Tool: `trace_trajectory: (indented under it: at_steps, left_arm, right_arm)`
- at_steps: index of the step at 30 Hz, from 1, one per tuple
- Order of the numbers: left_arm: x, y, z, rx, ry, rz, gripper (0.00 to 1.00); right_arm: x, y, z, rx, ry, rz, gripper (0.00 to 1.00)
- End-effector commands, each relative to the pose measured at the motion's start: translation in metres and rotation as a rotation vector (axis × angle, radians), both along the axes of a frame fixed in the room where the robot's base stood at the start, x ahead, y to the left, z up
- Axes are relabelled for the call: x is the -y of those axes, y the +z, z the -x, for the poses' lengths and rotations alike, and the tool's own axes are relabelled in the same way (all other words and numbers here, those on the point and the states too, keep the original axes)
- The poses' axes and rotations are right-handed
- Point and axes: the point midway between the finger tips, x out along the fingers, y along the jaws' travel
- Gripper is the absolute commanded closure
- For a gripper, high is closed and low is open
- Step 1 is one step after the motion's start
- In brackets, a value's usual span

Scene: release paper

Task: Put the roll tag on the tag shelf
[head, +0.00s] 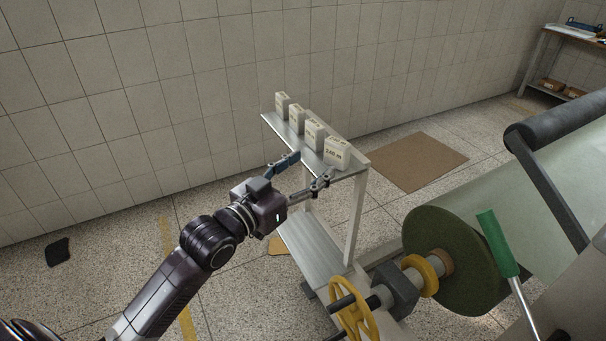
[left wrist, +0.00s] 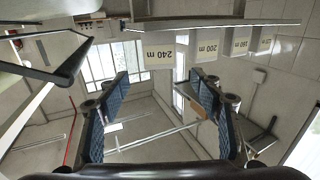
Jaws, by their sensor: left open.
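I cannot tell which tag is the roll tag. My right gripper is not in view.
A large green roll (head: 448,245) on a shaft with a yellow handwheel (head: 354,317) stands right of the shelf. A green-handled lever (head: 497,243) is at the right. A brown mat (head: 418,160) lies behind. The floor left of the shelf is mostly clear.

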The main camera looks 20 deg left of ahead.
Motion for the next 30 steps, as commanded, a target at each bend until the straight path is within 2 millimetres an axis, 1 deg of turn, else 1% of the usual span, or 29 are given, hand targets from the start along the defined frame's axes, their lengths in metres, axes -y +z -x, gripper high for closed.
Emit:
trace_trajectory:
  at_steps: [1,3,6,14,16,17,20,23,24,26,27,29,30]
  left_arm:
    - [-0.002,-0.002,0.006,-0.001,0.0,0.0,0.4]
    - [-0.003,-0.002,0.012,-0.002,0.0,-0.001,0.4]
    - [-0.004,0.0,0.017,-0.001,-0.001,0.0,0.4]
    - [-0.005,0.0,0.019,-0.001,0.0,0.001,0.4]
    - [-0.008,-0.007,0.016,-0.013,0.007,0.001,0.4]
    - [-0.01,-0.015,0.014,-0.024,0.013,0.001,0.4]
    - [-0.025,-0.06,0.004,-0.095,0.054,-0.001,0.4]
    - [-0.046,-0.136,-0.004,-0.211,0.112,-0.012,0.4]
    - [-0.054,-0.175,-0.003,-0.27,0.137,-0.02,0.4]
    - [-0.065,-0.235,0.004,-0.36,0.17,-0.033,0.4]
    - [-0.07,-0.275,0.012,-0.422,0.189,-0.045,0.4]
    - [-0.075,-0.334,0.031,-0.514,0.212,-0.067,0.4]
    - [-0.078,-0.372,0.047,-0.575,0.223,-0.082,0.4]
  right_arm:
    - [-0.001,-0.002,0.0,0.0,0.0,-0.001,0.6]
    - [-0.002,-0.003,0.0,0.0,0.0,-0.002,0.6]
    - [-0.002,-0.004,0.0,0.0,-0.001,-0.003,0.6]
    - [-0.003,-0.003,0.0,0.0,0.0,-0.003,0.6]
    - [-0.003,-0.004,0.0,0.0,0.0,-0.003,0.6]
    - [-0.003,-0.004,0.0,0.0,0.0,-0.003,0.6]
    - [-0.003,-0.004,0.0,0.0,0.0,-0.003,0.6]
    - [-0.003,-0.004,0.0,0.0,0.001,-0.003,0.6]
    - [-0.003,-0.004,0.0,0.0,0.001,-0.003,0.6]
    - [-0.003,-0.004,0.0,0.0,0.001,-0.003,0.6]
    - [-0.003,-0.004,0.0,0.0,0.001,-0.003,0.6]
    - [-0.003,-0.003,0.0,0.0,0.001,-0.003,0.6]
    - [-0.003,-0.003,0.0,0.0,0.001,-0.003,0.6]
